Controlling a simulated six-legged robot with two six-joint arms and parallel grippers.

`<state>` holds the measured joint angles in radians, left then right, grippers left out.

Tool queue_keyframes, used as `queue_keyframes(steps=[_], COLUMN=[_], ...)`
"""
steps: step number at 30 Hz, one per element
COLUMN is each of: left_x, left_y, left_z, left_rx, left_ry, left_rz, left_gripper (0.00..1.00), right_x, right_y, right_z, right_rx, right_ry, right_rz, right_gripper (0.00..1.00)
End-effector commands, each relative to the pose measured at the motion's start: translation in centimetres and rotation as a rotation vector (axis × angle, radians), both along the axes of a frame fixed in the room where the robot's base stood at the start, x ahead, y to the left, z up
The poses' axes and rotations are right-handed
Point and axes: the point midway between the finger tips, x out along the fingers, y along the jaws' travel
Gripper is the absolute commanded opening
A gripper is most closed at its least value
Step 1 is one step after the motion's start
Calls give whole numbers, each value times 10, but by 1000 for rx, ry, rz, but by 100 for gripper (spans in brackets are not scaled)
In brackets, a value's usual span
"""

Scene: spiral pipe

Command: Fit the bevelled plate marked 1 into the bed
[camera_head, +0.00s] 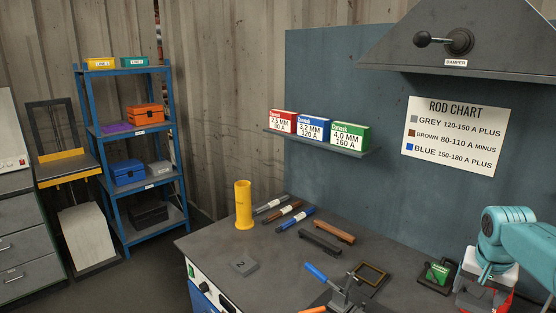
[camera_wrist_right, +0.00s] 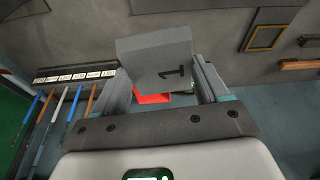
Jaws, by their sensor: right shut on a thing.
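The bevelled plate marked 1 (camera_wrist_right: 157,58) is a grey block, seen in the right wrist view between the fingers of my right gripper (camera_wrist_right: 163,78). The gripper is shut on it, and the plate sits tilted at the fingertips with its 1 facing the camera. A red patch (camera_wrist_right: 152,98) shows behind the plate's lower edge. In the head view my right arm comes in at the right edge; the plate cannot be made out there. I cannot identify the bed for certain; a brass-edged frame (camera_head: 370,273) lies flat on the bench. My left gripper is not in view.
A blue-handled clamp (camera_head: 340,290) stands near the frame. A yellow tube (camera_head: 243,205), several rods (camera_head: 294,221) and a green-topped block (camera_head: 437,272) are also there. A damper hood (camera_head: 470,50) overhangs the right.

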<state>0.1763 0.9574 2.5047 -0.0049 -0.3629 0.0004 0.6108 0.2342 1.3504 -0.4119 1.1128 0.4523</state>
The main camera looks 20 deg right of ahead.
Motion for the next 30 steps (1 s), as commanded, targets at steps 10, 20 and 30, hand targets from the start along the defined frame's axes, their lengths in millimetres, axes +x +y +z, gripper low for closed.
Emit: queue_keyframes(steps=[10,20,30], left_x=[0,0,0], left_y=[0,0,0], left_z=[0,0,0], left_rx=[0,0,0], left_ry=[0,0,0], left_rz=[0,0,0], left_gripper=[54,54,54], right_x=[57,87,60], right_y=[99,264,358], right_z=[-15,-66,-120], right_rx=[1,4,4], right_ry=[-2,2,1], right_rz=[258,691,977], right_gripper=[0,0,0])
